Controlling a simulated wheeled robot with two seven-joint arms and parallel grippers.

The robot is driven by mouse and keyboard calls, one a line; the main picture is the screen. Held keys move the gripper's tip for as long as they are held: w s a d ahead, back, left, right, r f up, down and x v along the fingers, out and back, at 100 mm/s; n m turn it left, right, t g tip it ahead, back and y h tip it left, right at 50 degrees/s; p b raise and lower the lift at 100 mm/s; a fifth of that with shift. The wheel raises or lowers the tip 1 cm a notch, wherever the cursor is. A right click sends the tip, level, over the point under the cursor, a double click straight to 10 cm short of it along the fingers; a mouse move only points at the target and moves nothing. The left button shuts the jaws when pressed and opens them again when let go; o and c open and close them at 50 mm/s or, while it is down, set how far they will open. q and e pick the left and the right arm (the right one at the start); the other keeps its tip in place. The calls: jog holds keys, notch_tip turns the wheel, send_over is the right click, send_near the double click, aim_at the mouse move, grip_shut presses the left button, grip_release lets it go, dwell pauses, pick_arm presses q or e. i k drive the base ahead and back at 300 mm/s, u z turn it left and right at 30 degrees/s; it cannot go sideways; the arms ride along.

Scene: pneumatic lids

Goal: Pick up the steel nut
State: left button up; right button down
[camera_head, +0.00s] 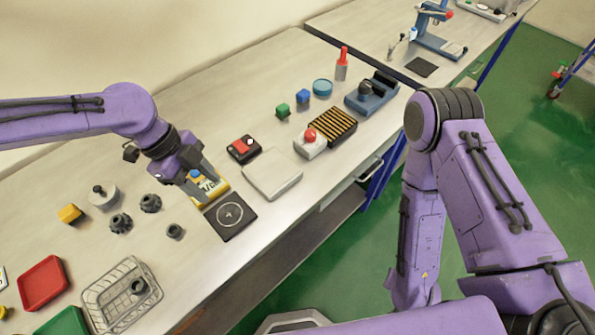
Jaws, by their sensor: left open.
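A small dark grey ring-like piece (174,231), which looks like the steel nut, lies on the bench left of the black square pad (230,215). A similar dark piece (138,287) lies in the wire basket (95,297); I cannot tell for sure which is the steel nut. My left gripper (204,190) is open and points down at a yellow boxy device (215,186), to the upper right of the small ring. Its fingers partly hide the device, and I cannot tell whether they touch it. My right arm shows on the right, but its gripper does not.
Two dark knobbed parts (121,222) (150,203), a yellow block (71,213) and a round grey weight (103,195) stand at left. A red tray (43,283) is farther left. A grey plate (271,174) and red-button box (310,145) lie right. Bare bench surrounds the ring.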

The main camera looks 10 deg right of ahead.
aim_at(178, 232)
jog(key=u, duration=1.1)
